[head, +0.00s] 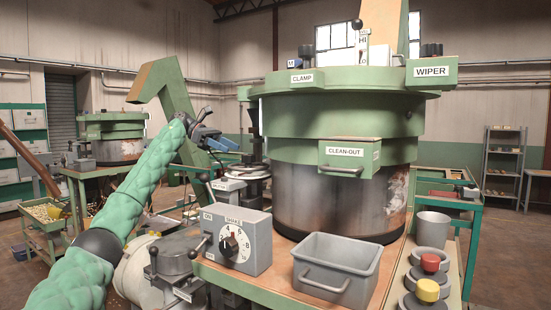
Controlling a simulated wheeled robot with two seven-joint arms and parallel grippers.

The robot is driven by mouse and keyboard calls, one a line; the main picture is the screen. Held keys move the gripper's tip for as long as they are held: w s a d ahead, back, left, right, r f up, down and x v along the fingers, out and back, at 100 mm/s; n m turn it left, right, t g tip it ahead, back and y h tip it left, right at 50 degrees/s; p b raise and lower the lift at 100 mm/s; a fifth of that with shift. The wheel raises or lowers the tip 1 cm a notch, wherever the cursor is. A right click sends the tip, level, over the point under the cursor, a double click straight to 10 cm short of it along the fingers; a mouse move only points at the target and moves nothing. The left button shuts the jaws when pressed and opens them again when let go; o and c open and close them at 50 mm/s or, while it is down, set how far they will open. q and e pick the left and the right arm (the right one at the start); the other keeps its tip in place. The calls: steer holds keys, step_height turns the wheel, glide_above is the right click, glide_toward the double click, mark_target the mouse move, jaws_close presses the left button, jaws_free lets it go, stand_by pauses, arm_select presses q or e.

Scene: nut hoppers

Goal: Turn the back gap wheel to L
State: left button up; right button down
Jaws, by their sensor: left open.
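My left gripper (217,141) is at the end of the green-sleeved arm that comes in from the lower left. It is open and empty in mid-air, left of the big green hopper machine (345,115). A dark post with stacked round, wheel-like parts (256,172) stands to the right of and below the gripper, partly behind the dial box. A small white label (228,185) sits beside it, too small to read. I cannot tell for sure which part is the back gap wheel, and no L mark is readable. My right gripper is out of view.
The grey SHAKE dial box (236,240) stands at the bench's front left. A grey bin (337,270) sits in front of the machine. Red (430,262) and yellow (427,290) buttons and a grey cup (432,229) are at right. A second machine (112,138) stands back left.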

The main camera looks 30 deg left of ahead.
mark_target(248, 156)
arm_select(q)
steer(key=p+x, duration=0.2)
steer(key=x, duration=0.5)
steer(key=shift+d, duration=0.3)
steer(key=shift+w+d+f+p, duration=0.1)
steer(key=shift+d+f+p, duration=0.15)
steer(key=shift+p, duration=0.05)
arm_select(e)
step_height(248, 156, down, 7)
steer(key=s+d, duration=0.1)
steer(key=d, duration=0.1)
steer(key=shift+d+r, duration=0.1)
arm_select(q)
steer(key=c, duration=1)
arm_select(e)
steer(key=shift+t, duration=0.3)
